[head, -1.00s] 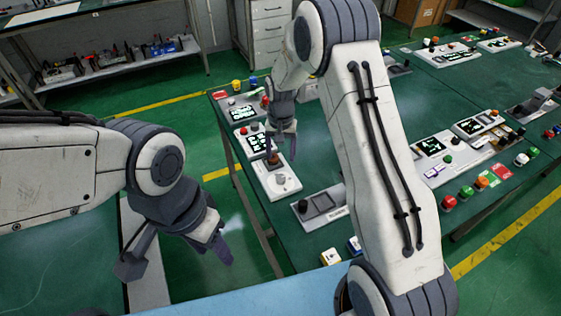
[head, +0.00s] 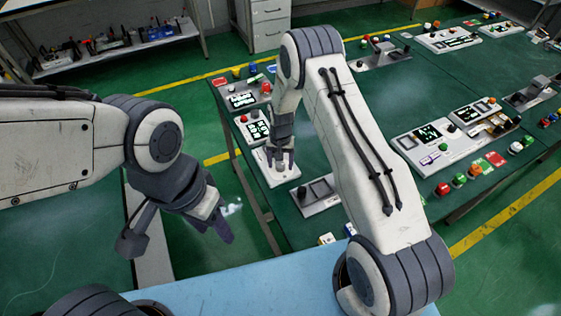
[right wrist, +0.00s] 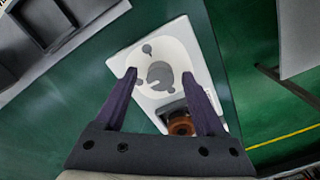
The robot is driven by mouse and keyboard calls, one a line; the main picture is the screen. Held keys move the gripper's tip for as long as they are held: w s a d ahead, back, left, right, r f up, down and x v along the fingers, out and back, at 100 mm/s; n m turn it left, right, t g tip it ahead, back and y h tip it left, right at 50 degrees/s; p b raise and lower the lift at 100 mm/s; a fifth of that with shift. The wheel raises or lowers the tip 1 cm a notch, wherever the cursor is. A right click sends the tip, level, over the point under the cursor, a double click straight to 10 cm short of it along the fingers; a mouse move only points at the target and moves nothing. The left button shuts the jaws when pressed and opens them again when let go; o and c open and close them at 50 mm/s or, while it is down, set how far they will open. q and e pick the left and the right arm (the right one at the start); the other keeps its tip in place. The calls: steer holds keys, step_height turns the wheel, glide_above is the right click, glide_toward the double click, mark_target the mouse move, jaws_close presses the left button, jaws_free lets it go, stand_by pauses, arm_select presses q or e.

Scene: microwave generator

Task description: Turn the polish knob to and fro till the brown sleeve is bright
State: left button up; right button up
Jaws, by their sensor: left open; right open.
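The polish unit is a white plate (right wrist: 182,50) on the green bench, with a round grey knob (right wrist: 160,77) in the right wrist view. The brown sleeve (right wrist: 181,126) sits in a dark recess at the plate's near end there, partly hidden by my right finger. My right gripper (right wrist: 160,74) is open, with one fingertip on each side of the knob; I cannot tell whether they touch it. In the head view my right gripper (head: 280,167) is over the plate (head: 287,178) and hides the knob and sleeve. My left gripper (head: 230,222) is open and empty, left of the bench.
A grey tray-like unit (head: 316,196) stands close beside the plate. Panels with small screens (head: 254,127) lie behind it. A larger panel (head: 440,145) and coloured buttons (head: 460,180) are to the right. Green floor (head: 185,240) is clear left of the bench.

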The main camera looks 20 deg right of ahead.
jaws_close()
steer(key=shift+f+n+b, duration=0.1)
steer(key=shift+n+b, duration=0.9)
steer(key=shift+n, duration=0.3)
steer(key=n+b, duration=0.1)
steer(key=n, duration=0.2)
steer(key=shift+n+b, duration=0.3)
steer(key=shift+b, duration=0.1)
steer(key=n+b, duration=0.1)
steer(key=n, duration=0.2)
steer(key=shift+d+n+b, duration=0.1)
steer(key=shift+n+b, duration=0.45)
steer(key=shift+n, duration=1.25)
